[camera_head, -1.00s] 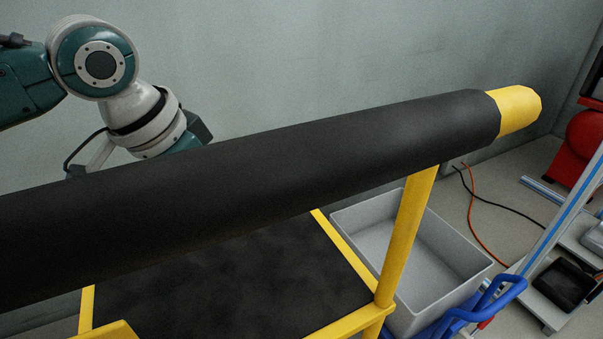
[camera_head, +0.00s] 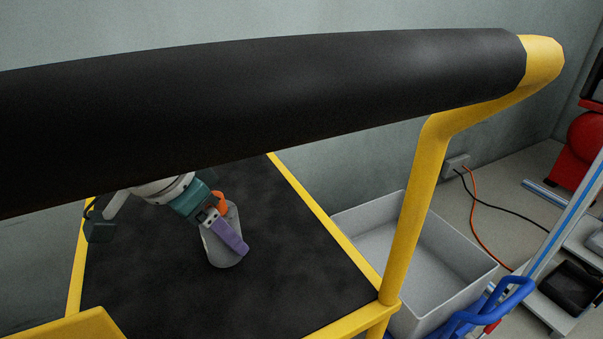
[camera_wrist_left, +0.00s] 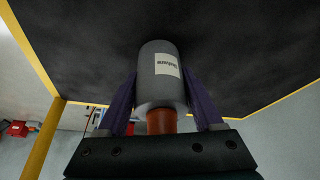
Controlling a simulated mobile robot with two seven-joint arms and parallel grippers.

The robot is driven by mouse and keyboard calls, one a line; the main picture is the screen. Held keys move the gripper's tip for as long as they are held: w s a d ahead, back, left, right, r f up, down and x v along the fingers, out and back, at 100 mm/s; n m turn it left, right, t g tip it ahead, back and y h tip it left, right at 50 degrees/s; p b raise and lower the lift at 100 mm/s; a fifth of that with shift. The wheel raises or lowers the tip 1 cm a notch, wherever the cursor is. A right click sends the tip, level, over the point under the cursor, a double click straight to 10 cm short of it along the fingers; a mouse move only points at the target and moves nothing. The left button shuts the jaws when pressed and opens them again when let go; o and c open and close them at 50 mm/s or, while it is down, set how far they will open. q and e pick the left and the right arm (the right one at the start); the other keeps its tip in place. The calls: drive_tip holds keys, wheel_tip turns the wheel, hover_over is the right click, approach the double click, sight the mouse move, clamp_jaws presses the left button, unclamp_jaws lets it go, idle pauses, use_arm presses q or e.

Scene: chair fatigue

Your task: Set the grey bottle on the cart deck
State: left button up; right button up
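The grey bottle (camera_head: 219,256) has an orange cap and is over the black cart deck (camera_head: 300,270), seen below the handle bar. It looks nearly upright, cap end up. My left gripper (camera_head: 233,238) is shut on it, with a purple finger across its side. In the left wrist view, both purple fingers flank the bottle (camera_wrist_left: 155,88), which shows a white label; its base end faces the dark deck. The base is at or very close to the deck; I cannot tell whether it touches. My right gripper is not in view.
A thick black-padded handle bar (camera_head: 270,95) crosses above the deck and hides part of my left arm. A yellow post (camera_head: 415,215) stands at the deck's right corner. A grey bin (camera_head: 440,265) is beyond it. The deck around the bottle looks clear.

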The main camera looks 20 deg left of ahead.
use_arm(q)
drive_tip(key=o, duration=0.4)
drive_tip(key=shift+r, duration=0.1)
drive_tip(key=p+v, duration=0.6)
drive_tip(key=v, duration=0.6)
drive_tip(key=shift+r, duration=0.15)
